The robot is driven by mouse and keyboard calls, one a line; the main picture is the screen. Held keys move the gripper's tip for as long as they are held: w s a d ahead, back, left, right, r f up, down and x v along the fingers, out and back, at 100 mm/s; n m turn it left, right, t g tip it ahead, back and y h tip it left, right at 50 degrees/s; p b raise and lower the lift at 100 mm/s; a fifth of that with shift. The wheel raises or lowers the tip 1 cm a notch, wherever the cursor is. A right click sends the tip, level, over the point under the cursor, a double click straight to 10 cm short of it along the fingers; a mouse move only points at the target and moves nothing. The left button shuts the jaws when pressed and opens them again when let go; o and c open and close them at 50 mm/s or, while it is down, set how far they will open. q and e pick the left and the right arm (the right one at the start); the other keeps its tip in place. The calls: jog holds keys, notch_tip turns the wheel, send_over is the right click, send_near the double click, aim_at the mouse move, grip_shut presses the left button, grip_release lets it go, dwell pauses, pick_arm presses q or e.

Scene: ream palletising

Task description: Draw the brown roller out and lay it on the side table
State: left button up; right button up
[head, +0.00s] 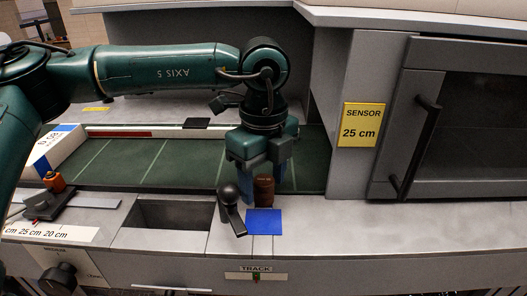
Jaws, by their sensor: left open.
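The brown roller (264,191) stands upright at the front edge of the green belt, just behind a blue square. My left gripper (263,183) points down over it from above. Its blue fingers are open, and the roller shows between or just in front of them; I cannot tell if they touch it. The roller's lower end is hard to make out. My right gripper is not in view. No surface that I can surely call the side table shows.
A black lever (231,208) stands close left of the roller. The blue square (264,222) lies in front. A rectangular opening (168,214) is left of the lever. A white ream (55,150) sits on the belt's left end. A dark-windowed cabinet (455,120) stands at right.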

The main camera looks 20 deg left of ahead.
pick_arm(q)
jog(key=shift+f, duration=0.45)
jog(key=c, duration=1)
jog(key=o, duration=0.4)
jog(key=shift+c, duration=0.2)
grip_shut()
jog(key=shift+r, duration=0.1)
